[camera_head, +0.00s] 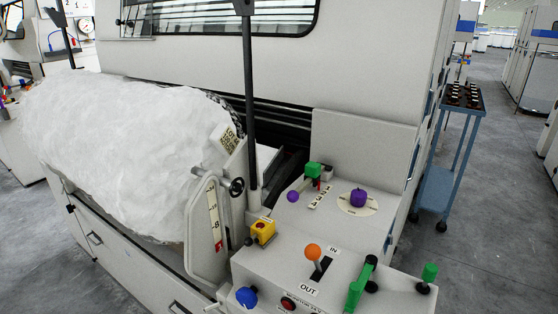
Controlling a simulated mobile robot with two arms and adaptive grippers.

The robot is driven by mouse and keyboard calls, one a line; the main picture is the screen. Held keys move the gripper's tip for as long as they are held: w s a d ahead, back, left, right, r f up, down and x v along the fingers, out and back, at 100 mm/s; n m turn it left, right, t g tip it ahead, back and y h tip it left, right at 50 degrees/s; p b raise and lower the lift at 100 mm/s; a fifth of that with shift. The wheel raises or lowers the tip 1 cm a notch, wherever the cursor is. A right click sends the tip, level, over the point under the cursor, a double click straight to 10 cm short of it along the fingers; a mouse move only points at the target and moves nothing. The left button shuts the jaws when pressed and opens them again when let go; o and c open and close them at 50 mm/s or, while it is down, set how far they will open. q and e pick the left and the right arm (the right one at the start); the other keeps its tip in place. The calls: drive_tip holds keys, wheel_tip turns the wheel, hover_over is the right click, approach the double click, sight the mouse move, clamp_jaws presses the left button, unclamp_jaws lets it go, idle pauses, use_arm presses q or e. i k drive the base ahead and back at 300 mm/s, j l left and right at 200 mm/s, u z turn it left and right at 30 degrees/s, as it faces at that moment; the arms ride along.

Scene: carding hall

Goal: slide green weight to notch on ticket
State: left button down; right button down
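A green block (313,169), which looks like the green weight, sits on the machine's control shelf, at the upper end of a small slanted scale strip (319,196) with dark marks. A small red part is just below the block, and a grey piece is to its right. A purple ball (292,196) is at the lower left of the strip. A white ticket (228,139) with dark print is on the right end of the white fibre roll; its writing is too small to read. Neither of my grippers is in view.
The control shelf carries a purple knob (358,197) on a round dial, an orange-topped lever (313,252) between IN and OUT labels, a green handle (360,285), a yellow box (262,230) and a blue knob (246,297). A blue cart (440,180) is at right.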

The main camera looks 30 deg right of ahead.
sight(312, 169)
drive_tip(key=k+l, duration=0.1)
drive_tip(key=l, duration=0.85)
drive_tip(key=l+z, duration=0.1)
drive_tip(key=l, duration=0.8)
drive_tip(key=k, duration=0.05)
